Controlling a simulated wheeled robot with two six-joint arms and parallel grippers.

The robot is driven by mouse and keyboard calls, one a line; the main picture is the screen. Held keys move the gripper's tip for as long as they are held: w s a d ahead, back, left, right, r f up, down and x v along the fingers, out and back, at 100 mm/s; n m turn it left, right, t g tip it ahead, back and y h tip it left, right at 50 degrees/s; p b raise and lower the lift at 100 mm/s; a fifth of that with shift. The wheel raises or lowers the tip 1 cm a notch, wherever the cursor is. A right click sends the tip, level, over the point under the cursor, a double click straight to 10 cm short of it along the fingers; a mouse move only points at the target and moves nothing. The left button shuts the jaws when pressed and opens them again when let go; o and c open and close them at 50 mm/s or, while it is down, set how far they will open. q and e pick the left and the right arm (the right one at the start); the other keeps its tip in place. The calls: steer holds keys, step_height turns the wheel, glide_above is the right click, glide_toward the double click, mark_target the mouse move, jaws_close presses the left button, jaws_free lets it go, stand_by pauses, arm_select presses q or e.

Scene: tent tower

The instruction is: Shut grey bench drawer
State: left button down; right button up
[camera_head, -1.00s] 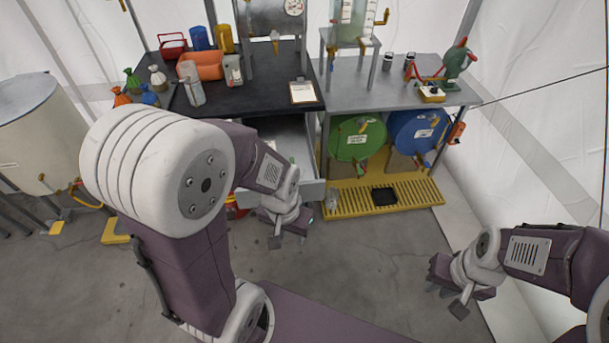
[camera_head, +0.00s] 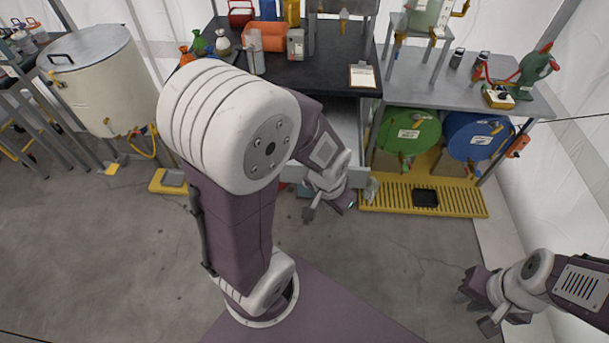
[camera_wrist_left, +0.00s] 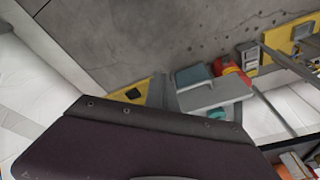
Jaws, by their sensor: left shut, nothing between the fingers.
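The grey bench drawer (camera_head: 347,122) stands pulled out below the black bench top in the head view. Part of its pale inside and the right end of its front panel show. My left arm hides the rest of it. My left gripper (camera_head: 330,208) is shut and empty, low in front of the drawer front. I cannot tell whether it touches the drawer. In the left wrist view, a dark part of my own arm fills the bottom. My right gripper (camera_head: 477,311) is open and empty at the lower right, away from the bench.
The black bench top (camera_head: 322,75) carries a clipboard (camera_head: 362,76), an orange bin (camera_head: 265,36) and bottles. Right of the drawer are a green drum (camera_head: 408,130), a blue drum (camera_head: 473,137) and a yellow grating (camera_head: 395,198). A large metal tank (camera_head: 95,80) stands left. The front floor is clear.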

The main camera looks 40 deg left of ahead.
arm_select(q)
steer(key=w+a+r+m+t+h, duration=0.1)
steer(key=w+a+m+t, duration=0.15)
steer(key=w+m, duration=0.3)
steer(key=w+a+r+m+t, duration=0.2)
steer(key=w+m+t, duration=0.1)
steer(key=w+m, duration=0.25)
steer(key=s+a+f+n+p, duration=0.1)
steer(key=s+a+f, duration=0.2)
steer(key=s+a, duration=0.45)
steer(key=s+a+f+n+p, duration=0.15)
steer(key=s+a+f, duration=0.25)
steer(key=s+a, duration=0.4)
steer(key=b, duration=0.3)
glide_toward(288, 178)
steer(key=x, duration=0.4)
steer(key=shift+w+f+m+g, duration=0.15)
steer(key=shift+w+m+g, duration=0.1)
steer(key=shift+w+g, duration=0.1)
steer(key=shift+a, duration=0.1)
